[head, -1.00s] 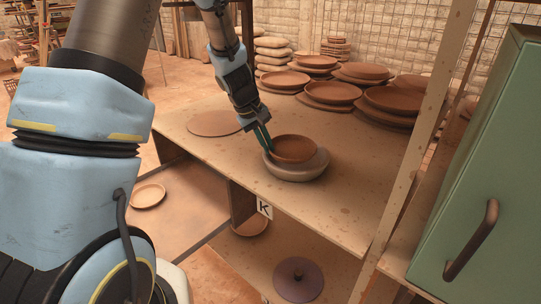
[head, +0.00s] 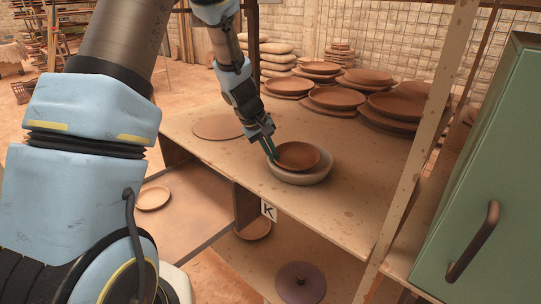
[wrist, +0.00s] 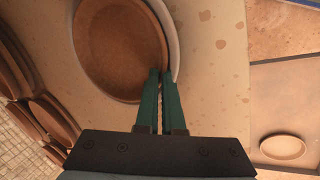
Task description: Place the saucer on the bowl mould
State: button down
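The saucer (head: 297,157) is a reddish-brown round dish, and it also shows in the wrist view (wrist: 115,50). It is over the bowl mould (head: 306,178), a pale grey round form on the tabletop, and sits somewhat to its left in the head view. The mould shows as a pale rim beyond the saucer in the wrist view (wrist: 172,30). My gripper (head: 273,153) has its green fingers (wrist: 161,75) nearly together at the saucer's near rim, with the rim between them. I cannot tell whether the saucer's underside touches the mould.
A flat brown disc (head: 218,127) lies on the tabletop (head: 225,160) to the left. Several stacked brown dishes (head: 335,97) stand at the back. A wooden post (head: 410,170) and a green cabinet (head: 475,170) bound the right. A purple lidded disc (head: 300,283) lies below.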

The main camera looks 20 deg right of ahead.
jog(key=f, duration=0.2)
jog(key=s+a+f, duration=0.1)
jog(key=shift+f, duration=0.4)
jog(key=c, duration=1.3)
grip_release()
jog(key=shift+w+d+r+y+p, duration=0.15)
jog(key=shift+r+y+p, duration=0.15)
jog(key=shift+r+p, duration=0.45)
jog(key=w+b+v, duration=0.1)
jog(key=v, duration=1.1)
jog(key=s+a+y, duration=0.1)
jog(key=s+a, duration=0.3)
jog(key=a, duration=0.4)
jog(key=s+a+f+m+y, duration=0.1)
jog(key=s+a, duration=0.3)
jog(key=a, duration=0.4)
jog(key=s+a+m+y, duration=0.1)
jog(key=s+a+y, duration=0.1)
jog(key=a, duration=0.6)
jog(key=shift+s+a+f+t, duration=0.1)
jog(key=shift+s+t, duration=0.1)
jog(key=shift+s, duration=0.25)
jog(key=shift+s+a+f+t, duration=0.1)
jog(key=shift+s+t, duration=0.1)
jog(key=shift+s, duration=0.25)
